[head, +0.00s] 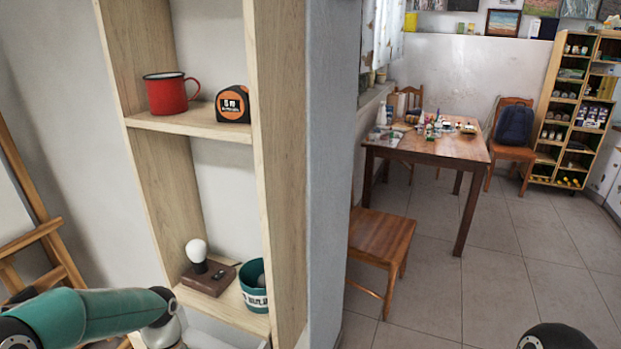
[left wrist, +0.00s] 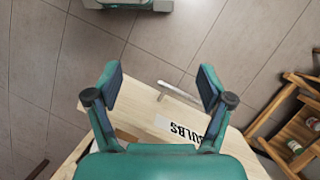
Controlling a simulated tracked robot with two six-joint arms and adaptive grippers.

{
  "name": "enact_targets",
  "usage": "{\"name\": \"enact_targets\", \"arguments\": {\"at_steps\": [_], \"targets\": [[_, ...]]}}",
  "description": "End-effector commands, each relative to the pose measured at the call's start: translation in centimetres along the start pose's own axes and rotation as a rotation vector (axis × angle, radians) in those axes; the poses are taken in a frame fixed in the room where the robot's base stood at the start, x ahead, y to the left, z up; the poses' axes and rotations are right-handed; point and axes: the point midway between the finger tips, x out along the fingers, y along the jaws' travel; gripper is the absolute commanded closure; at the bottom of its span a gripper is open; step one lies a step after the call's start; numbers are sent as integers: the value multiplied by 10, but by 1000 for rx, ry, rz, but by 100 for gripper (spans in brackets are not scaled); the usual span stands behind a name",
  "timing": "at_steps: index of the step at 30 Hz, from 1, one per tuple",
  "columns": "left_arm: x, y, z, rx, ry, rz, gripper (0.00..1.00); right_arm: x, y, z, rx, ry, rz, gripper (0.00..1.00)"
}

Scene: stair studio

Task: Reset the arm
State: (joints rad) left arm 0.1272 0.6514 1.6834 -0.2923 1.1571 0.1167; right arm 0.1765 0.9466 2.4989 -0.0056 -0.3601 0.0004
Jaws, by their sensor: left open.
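My left gripper (left wrist: 158,88) is open in the left wrist view, its two teal fingers with dark pads spread apart and nothing between them. Beyond and below the fingers is a pale wooden board (left wrist: 140,68) with a white label reading BULBS, upside down. In the head view my left arm comes in at the lower left, in front of the wooden shelf unit (head: 280,150); its gripper is not visible there. A dark round part, probably of my right arm, shows at the bottom right edge; the right gripper is out of view.
The upper shelf holds a red mug (head: 168,92) and a tape measure (head: 233,104). The lower shelf holds a white bulb on a brown base (head: 210,279) and a teal pot (head: 254,286). An easel (head: 40,240) stands left. A table (head: 440,152) and chairs are further right.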

Motion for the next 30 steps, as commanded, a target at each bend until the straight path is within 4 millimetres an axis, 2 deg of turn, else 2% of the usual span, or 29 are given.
{"name": "enact_targets", "arguments": {"at_steps": [1, 4, 6, 9, 12, 16, 24, 30], "targets": [[32, 11, 8, 16, -39, 25, 20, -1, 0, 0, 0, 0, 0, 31], [96, 38, 27, 37, -78, 94, 20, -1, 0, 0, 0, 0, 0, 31], [141, 61, 47, 40, -88, 151, 20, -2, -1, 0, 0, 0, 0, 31], [189, 88, 77, 20, -65, 219, 20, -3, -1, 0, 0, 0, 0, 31], [218, 107, 100, -13, -5, 263, 20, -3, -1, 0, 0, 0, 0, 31], [231, 116, 106, -60, 123, 280, 20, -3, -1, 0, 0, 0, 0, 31], [220, 110, 67, -104, 366, 272, 20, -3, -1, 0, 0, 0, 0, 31], [218, 109, 63, -100, 384, 270, 20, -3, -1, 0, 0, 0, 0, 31]]}}
